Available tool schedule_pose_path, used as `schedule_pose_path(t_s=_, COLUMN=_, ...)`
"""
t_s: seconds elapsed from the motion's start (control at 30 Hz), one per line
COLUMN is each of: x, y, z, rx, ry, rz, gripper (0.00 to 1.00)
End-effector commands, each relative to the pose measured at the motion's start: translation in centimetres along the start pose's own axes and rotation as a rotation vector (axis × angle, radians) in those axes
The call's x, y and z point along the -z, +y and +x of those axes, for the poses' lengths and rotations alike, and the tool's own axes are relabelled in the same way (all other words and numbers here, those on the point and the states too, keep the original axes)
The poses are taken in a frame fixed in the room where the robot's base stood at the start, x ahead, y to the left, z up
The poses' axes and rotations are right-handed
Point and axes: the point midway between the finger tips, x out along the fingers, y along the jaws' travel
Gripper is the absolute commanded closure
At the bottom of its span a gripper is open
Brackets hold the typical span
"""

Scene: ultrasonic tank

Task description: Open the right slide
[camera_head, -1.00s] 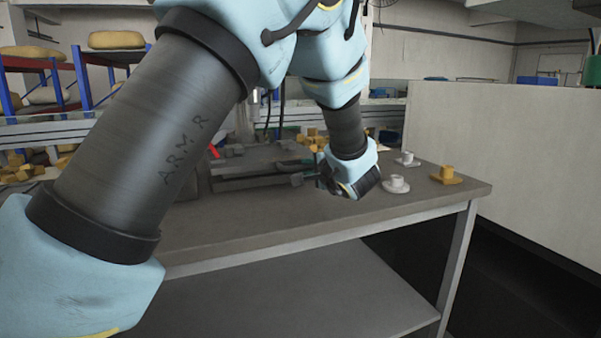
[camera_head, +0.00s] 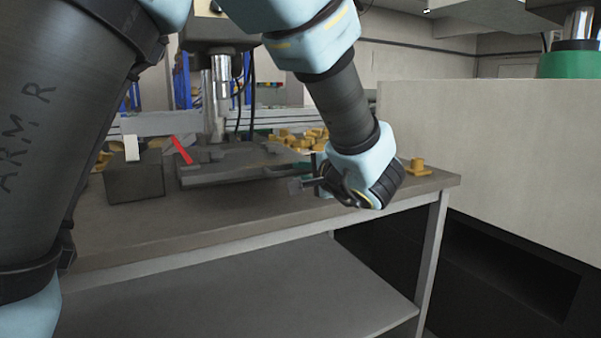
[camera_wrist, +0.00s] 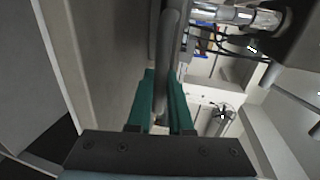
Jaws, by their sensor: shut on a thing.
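My gripper (camera_head: 312,180) is at the right part of the bench in the head view, low over the top, reaching left toward a dark flat fixture (camera_head: 225,165) under a press column. In the wrist view its two green fingers (camera_wrist: 162,98) are shut on a grey bar, the slide handle (camera_wrist: 167,60), which runs up between them. In the head view a small dark end of the handle (camera_head: 296,186) shows at the fingertips. The rest of the slide is partly hidden by my wrist, so I cannot tell how far it is out.
The grey bench (camera_head: 250,222) has a free front strip. A dark block (camera_head: 134,178) and a red bar (camera_head: 182,150) are at left. Yellow parts (camera_head: 310,138) lie behind; another yellow part (camera_head: 418,166) stands right of my wrist. A pale wall (camera_head: 480,140) borders the right.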

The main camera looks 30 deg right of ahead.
Motion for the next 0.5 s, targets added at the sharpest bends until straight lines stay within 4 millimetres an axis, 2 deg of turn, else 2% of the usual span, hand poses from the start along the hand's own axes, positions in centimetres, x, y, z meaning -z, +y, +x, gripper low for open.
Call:
schedule_pose_path(t_s=0.03, x=-0.02, y=-0.02, z=0.12, rx=0.001, ry=-0.001, rz=0.000, gripper=0.80)
schedule_pose_path(t_s=0.3, x=-0.01, y=-0.04, z=0.11, rx=0.001, ry=0.000, rz=0.000, gripper=0.52)
schedule_pose_path(t_s=0.5, x=0.01, y=-0.05, z=0.08, rx=0.001, ry=0.000, rz=0.000, gripper=0.52)
